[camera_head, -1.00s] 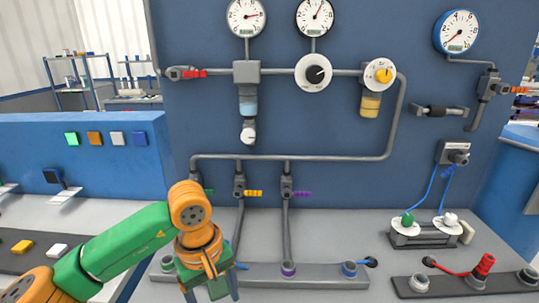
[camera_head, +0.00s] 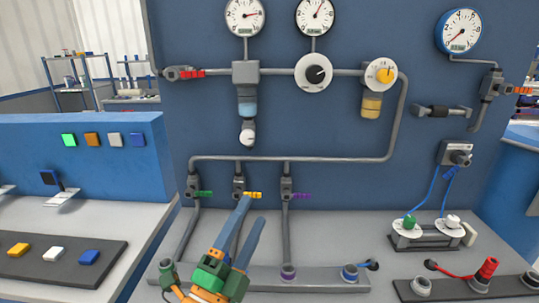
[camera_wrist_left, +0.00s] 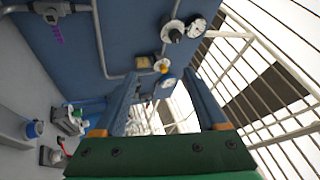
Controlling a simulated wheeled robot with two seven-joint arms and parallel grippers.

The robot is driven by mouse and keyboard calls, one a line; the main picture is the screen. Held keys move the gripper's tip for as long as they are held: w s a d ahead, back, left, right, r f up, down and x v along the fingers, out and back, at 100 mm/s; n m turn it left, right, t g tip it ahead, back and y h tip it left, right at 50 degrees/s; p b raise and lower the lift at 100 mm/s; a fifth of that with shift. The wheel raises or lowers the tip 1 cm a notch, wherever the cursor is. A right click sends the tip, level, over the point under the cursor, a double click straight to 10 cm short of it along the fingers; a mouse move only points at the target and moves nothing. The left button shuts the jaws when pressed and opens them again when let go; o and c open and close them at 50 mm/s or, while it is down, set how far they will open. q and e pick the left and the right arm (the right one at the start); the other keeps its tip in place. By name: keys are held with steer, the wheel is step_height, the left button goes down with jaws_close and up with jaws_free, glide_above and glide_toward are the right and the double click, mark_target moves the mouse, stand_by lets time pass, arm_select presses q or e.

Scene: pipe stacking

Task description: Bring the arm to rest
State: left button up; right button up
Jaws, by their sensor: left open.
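My left gripper (camera_head: 253,212) is low in the middle of the head view, with its two blue fingers pointing up towards the panel. The fingers are apart, and I see nothing held between them. My right gripper is not in view.
A blue panel (camera_head: 330,125) carries pipes, gauges and valves. A grey rail (camera_head: 320,277) with sockets lies at its foot. Left is a dark strip (camera_head: 55,268) with yellow, white and blue blocks. Right are a cable stand (camera_head: 420,238) and a red plug (camera_head: 487,268).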

arm_select(q)
steer(key=s+a+f+n+g+y, duration=0.2)
steer(key=a+f+n+g+y, duration=0.25)
steer(key=f+n, duration=0.4)
steer(key=s+a+f+n+g+y, duration=0.2)
steer(key=a+f+n+g+y, duration=0.3)
steer(key=f, duration=0.7)
steer(key=s+a+f+n+g, duration=0.2)
steer(key=s+f+n+g, duration=0.15)
steer(key=s+f, duration=0.4)
steer(key=s+a+f+n+g, duration=0.2)
steer(key=s+f+g, duration=0.25)
steer(key=s, duration=0.65)
step_height(320, 180, down, 17)
steer(key=s, duration=0.1)
steer(key=s+a+f+g, duration=0.2)
steer(key=s+f, duration=0.8)
steer(key=s, duration=0.2)
steer(key=shift+s, duration=0.25)
